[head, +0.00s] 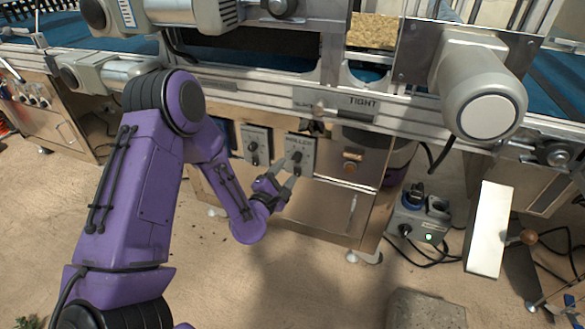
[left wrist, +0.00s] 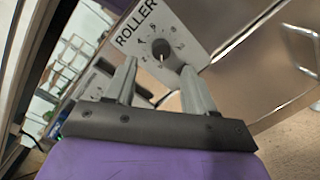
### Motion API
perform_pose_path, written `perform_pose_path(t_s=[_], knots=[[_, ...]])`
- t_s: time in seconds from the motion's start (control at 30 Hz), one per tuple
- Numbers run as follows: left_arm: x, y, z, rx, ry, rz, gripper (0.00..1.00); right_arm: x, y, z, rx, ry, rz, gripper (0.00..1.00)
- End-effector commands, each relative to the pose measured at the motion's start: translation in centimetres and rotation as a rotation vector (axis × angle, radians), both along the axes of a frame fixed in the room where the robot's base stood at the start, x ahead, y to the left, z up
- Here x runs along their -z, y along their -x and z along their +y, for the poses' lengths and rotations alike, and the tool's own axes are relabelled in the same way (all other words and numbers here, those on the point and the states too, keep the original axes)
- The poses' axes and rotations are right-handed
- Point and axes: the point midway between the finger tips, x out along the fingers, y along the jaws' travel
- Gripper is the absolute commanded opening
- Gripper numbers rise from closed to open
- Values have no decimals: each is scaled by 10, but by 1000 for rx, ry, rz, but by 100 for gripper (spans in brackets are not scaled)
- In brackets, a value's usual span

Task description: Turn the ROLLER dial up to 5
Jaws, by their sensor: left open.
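The ROLLER dial (head: 297,156) is a dark round knob on a light grey plate (head: 307,144) on the front of the machine. In the left wrist view the dial (left wrist: 163,48) has small numbers around it and a pale pointer line toward the picture's bottom; I cannot tell which number it marks. My left gripper (head: 285,179) is in front of and a little below the dial. In the left wrist view its open, empty fingers (left wrist: 159,66) stand apart, with the dial seen beyond and between their tips. No contact shows. My right gripper is not in view.
A similar plate with another dark dial (head: 253,152) is close to the left. A steel cabinet front (head: 350,170) is to the right. A large grey motor (head: 485,95) juts out at upper right. A grey power box (head: 418,218) with cables lies on the floor.

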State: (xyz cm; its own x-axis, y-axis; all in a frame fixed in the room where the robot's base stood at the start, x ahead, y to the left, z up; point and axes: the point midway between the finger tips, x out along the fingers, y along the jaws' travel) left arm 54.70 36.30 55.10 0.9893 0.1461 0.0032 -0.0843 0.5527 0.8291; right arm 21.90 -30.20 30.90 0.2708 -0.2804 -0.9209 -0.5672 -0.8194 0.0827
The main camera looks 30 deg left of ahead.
Motion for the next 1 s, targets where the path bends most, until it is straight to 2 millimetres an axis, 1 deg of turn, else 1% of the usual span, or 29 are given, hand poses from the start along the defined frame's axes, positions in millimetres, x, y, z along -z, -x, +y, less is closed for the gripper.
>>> perform_pose_path(t_s=[0.03,0.1,0.23,0.37,0.57,0.6,0.67,0.7,0.77,1.0], knots=[[1,-11,2,0,-3,-3,55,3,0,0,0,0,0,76],[2,-25,4,0,-2,-1,55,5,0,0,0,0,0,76],[2,-45,6,0,-2,0,55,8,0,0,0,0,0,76],[1,-53,8,0,-3,3,55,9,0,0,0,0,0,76],[1,-54,8,0,-1,4,55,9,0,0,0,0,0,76],[1,-54,8,0,-1,4,51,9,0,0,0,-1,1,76],[1,-53,8,1,-3,3,32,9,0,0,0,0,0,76],[1,-53,8,0,-2,4,19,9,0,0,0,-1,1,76],[1,-53,8,1,-3,3,0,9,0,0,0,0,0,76],[1,-53,7,1,-12,6,0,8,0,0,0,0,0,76]])
